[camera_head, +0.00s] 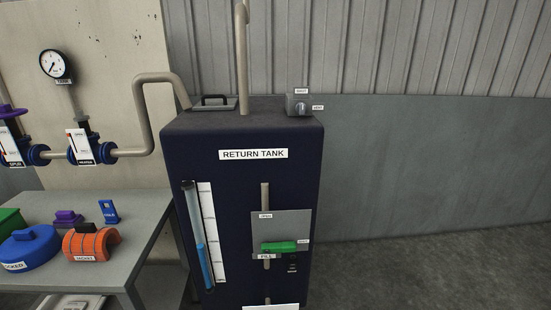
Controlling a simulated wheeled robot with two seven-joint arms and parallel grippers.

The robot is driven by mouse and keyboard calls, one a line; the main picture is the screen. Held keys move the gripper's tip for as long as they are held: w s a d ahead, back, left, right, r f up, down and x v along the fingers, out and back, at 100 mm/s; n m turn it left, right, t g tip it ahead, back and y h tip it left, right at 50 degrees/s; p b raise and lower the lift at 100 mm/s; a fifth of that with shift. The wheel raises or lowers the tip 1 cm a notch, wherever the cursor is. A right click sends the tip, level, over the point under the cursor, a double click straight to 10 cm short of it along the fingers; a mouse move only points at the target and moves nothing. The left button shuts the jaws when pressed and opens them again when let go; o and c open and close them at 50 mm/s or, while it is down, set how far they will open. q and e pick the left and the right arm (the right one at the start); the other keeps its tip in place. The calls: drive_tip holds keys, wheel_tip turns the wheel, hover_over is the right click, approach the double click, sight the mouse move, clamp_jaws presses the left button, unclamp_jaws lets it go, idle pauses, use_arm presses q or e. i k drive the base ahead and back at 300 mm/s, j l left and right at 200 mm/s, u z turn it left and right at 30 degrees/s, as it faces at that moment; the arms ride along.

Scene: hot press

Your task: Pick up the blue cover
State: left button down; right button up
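A round blue lid-like piece (28,248) with a raised blue handle lies on the grey table at the lower left. The left picture edge cuts it off, and its white label is partly readable as "OCKED". A small upright blue piece (109,211) with a white label stands farther back on the same table. I cannot tell for certain which of these is the blue cover. Neither of my grippers is in view.
The table (150,210) also holds an orange ribbed jacket (92,244), a small purple piece (68,218) and a green object (12,222). The dark return tank (240,190) stands right of it. Pipes and a gauge (56,66) are behind. Floor at right is clear.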

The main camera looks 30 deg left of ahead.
sight(29, 249)
drive_tip(key=k+l+u, duration=0.1)
drive_tip(key=u, duration=2.6)
drive_tip(key=i+j+z, duration=0.35)
drive_tip(key=i+j, duration=0.15)
drive_tip(key=j, duration=0.15)
drive_tip(key=i+j+z, duration=0.2)
drive_tip(key=j, duration=0.2)
drive_tip(key=i+j+z, duration=0.15)
drive_tip(key=j, duration=0.25)
drive_tip(key=i, duration=0.1)
